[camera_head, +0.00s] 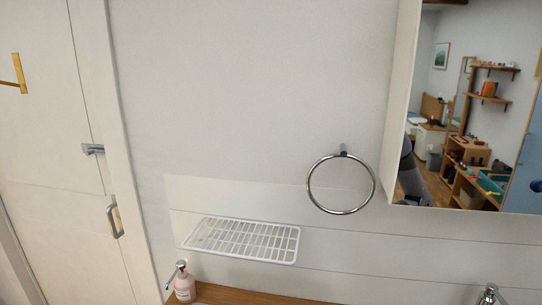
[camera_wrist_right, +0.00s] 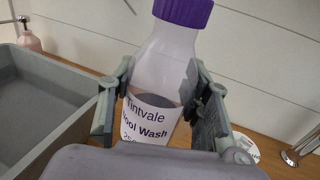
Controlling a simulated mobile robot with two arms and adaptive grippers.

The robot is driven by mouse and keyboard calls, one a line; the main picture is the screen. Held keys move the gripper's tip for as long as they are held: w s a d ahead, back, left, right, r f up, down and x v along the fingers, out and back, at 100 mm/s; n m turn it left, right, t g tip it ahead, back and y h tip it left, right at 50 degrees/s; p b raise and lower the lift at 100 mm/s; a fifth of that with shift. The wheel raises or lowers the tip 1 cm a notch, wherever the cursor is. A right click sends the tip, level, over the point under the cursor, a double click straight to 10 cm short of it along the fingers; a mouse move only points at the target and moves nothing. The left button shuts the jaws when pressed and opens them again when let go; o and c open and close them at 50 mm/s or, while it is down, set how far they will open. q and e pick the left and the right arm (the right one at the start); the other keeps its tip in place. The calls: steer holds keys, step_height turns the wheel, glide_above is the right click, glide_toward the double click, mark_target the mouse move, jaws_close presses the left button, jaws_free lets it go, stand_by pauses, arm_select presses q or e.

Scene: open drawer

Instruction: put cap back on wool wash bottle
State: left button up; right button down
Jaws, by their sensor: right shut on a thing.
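The wool wash bottle (camera_wrist_right: 160,75) stands in the right wrist view, translucent with a white label reading "Tintvale Wool Wash". It leans slightly in the picture. A ribbed purple cap (camera_wrist_right: 183,10) sits on its neck, its top cut off by the frame edge; I cannot tell how tightly it is on. My right gripper (camera_wrist_right: 155,95) is shut on the bottle, one finger on each side of its body. The bottle's base is hidden behind the gripper. My left gripper is in neither view, and the head view shows neither the bottle nor the cap.
A grey basin (camera_wrist_right: 85,95) lies left of the bottle. A wooden counter (camera_wrist_right: 270,150) holds a round white thing (camera_wrist_right: 243,147) and a chrome tap (camera_wrist_right: 300,148) on the right. The head view shows a pink dispenser (camera_head: 184,287), wire shelf (camera_head: 240,238), towel ring (camera_head: 310,192) and mirror (camera_head: 480,100).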

steer(key=s+d+m+h+b, duration=0.1)
steer(key=s+d, duration=0.2)
steer(key=s, duration=0.6)
steer(key=shift+s+d+h, duration=0.3)
steer(key=shift+s+h, duration=0.05)
steer(key=shift+h, duration=0.05)
steer(key=w+a+n+g+y, duration=0.2)
steer(key=w+a+n+y, duration=0.1)
steer(key=a, duration=0.4)
steer(key=w+a+n+g+y, duration=0.2)
steer(key=w+a+n+y, duration=0.1)
steer(key=a+y, duration=0.4)
steer(key=shift+r+n+y, duration=0.4)
steer(key=shift+n+y, duration=0.4)
steer(key=shift+n, duration=0.1)
